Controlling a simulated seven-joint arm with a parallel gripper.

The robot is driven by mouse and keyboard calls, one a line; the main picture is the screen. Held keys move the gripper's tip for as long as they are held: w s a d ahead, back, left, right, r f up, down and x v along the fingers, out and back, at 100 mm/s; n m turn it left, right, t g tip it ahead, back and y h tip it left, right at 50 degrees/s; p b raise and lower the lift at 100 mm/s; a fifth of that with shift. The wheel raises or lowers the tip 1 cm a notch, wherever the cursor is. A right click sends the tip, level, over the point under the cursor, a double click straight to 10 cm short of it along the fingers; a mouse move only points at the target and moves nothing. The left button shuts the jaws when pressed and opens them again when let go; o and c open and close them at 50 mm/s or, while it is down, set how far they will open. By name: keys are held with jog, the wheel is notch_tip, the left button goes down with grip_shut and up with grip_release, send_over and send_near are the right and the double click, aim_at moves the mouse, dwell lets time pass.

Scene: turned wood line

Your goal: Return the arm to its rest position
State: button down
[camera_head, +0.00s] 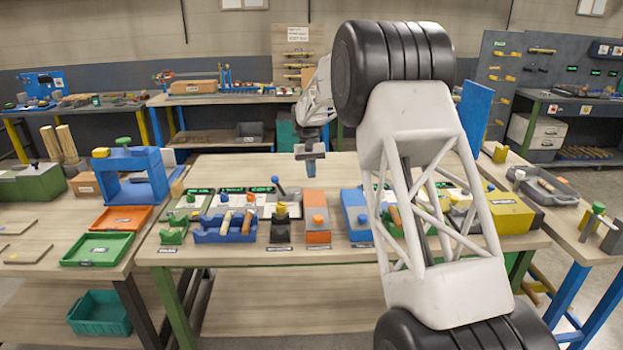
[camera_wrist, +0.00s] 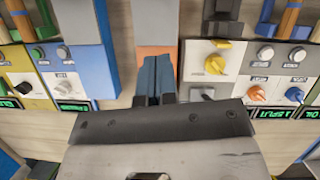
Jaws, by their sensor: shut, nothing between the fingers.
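My arm rises in the right half of the head view and bends back over the middle bench. My gripper (camera_head: 310,174) hangs above the rear of that bench, clear of the things on it. In the wrist view, my gripper (camera_wrist: 155,77) shows its blue-grey fingers together, with nothing between them. An orange and grey block (camera_wrist: 155,28) lies below and beyond the fingertips. My arm hides part of the bench's right side.
A blue press frame (camera_head: 130,172) stands at left. The bench's rear surface is mostly free.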

jog(key=shift+r, duration=0.1)
dwell(0.3)
jog(key=s+d+r+t, duration=0.1)
jog(key=s+d+r, duration=0.3)
jog(key=s, duration=0.6)
jog(key=s+d+r+m+t, duration=0.1)
jog(key=s+d+r, duration=0.1)
jog(key=s+r, duration=0.6)
jog(key=s+d+r+t, duration=0.2)
jog(key=s+d+r, duration=0.1)
jog(key=s, duration=0.9)
jog(key=s+d+f+t, duration=0.1)
jog(key=s+d+f, duration=0.1)
jog(key=s, duration=1.4)
jog(key=s+d+f+m+t, duration=0.1)
jog(key=s+f, duration=0.4)
jog(key=s, duration=1.1)
jog(key=shift+s+d+t, duration=0.2)
jog(key=shift+d+t, duration=0.3)
jog(key=shift+d, duration=0.3)
